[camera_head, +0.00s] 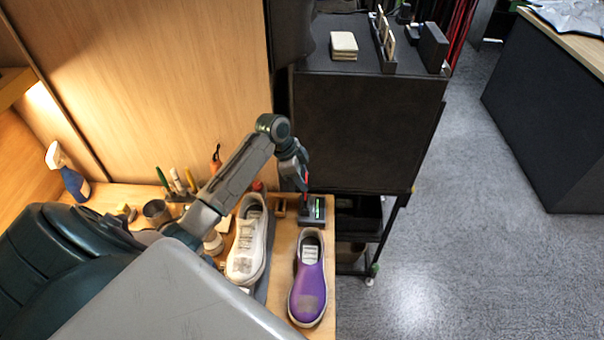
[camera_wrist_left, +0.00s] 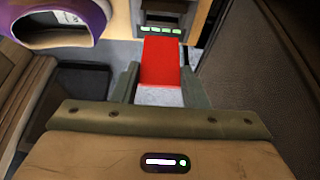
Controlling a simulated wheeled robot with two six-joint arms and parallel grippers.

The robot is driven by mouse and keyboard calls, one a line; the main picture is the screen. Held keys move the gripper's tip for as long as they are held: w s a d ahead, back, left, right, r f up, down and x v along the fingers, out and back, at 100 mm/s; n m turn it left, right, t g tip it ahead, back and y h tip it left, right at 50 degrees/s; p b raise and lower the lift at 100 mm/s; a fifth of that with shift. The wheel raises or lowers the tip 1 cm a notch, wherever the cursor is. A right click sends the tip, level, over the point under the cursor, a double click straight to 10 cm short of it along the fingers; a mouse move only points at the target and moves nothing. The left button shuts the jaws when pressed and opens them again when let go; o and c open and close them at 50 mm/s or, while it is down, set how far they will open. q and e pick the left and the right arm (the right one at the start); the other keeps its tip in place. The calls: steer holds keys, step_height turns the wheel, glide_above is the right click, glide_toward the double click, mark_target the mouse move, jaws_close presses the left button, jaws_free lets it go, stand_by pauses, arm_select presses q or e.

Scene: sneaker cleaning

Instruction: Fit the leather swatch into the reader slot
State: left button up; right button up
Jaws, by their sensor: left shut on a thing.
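The red leather swatch (camera_wrist_left: 160,62) is held flat between the two fingers of my left gripper (camera_wrist_left: 159,88) in the left wrist view. The swatch's far end comes up to the reader (camera_wrist_left: 160,17), just below its row of green lights. I cannot tell whether it is inside the slot or only close to it. In the head view the reader (camera_head: 313,212) is a small dark box with a green display at the bench's right edge. My left gripper (camera_head: 304,194) points down just above it and partly hides it. My right gripper is not in view.
A white sneaker (camera_head: 247,240) and a purple shoe (camera_head: 309,280) lie on the bench nearby. A small wooden block (camera_head: 280,206) is left of the reader. A dark cabinet (camera_head: 360,130) stands close behind. Grey floor (camera_head: 440,250) is clear to the right.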

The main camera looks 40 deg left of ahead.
arm_select(q)
steer(key=shift+f+b, duration=0.55)
steer(key=shift+f, duration=0.8)
steer(key=shift+p, duration=0.35)
steer(key=shift+p, duration=0.5)
stand_by(0.5)
steer(key=shift+f+b, duration=0.5)
steer(key=shift+f, duration=0.4)
steer(key=shift+f+b, duration=0.5)
steer(key=shift+f, duration=0.4)
